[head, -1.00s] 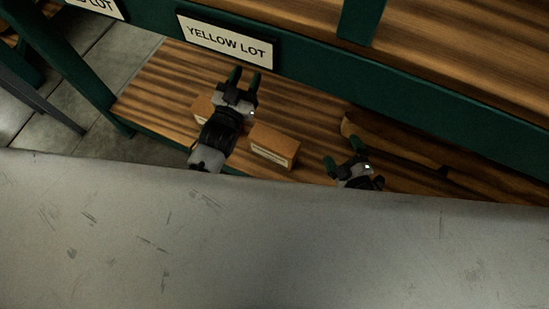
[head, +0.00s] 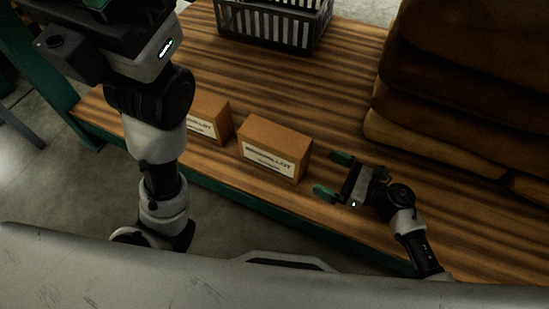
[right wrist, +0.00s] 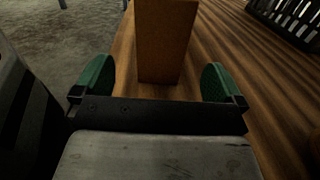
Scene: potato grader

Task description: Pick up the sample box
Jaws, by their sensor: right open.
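Two cardboard boxes with white labels stand side by side on the wooden shelf in the head view. The nearer one is the right box (head: 273,148); the left box (head: 210,116) is partly hidden behind my left arm. The small print is too blurred to tell which is the sample box. My right gripper (head: 333,176) is open and empty, just right of the right box, fingers pointing at it. In the right wrist view a box (right wrist: 166,40) stands ahead between the open fingers (right wrist: 157,82). My left gripper (head: 110,30) is cut off at the top left edge.
A dark basket (head: 272,25) stands at the back of the shelf (head: 330,80). Stacked brown sacks (head: 450,90) fill the right side. A grey surface (head: 80,270) crosses the front. The shelf between boxes and basket is clear.

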